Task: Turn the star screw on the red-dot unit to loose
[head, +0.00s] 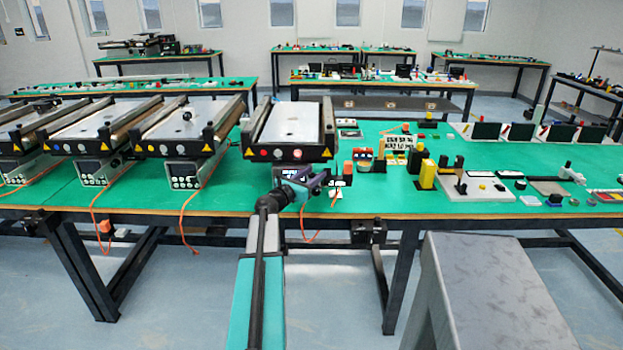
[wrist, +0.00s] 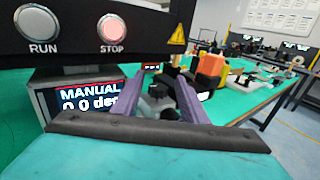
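The conveyor unit (head: 291,125) nearest my gripper stands at the table's front edge. In the wrist view its dark front panel (wrist: 75,58) has a white RUN button (wrist: 38,24) and a reddish STOP button (wrist: 111,28). Below, its display (wrist: 90,100) reads MANUAL and 0.0 deg. The gripper (head: 312,185) is before the unit's lower front in the head view.
More conveyor units (head: 178,135) stand in a row to the left, with orange cables hanging down. Right of the near unit are yellow and black blocks (head: 428,173) and a grey plate (head: 480,190). A grey stool-like block (head: 490,290) stands on the floor at front right.

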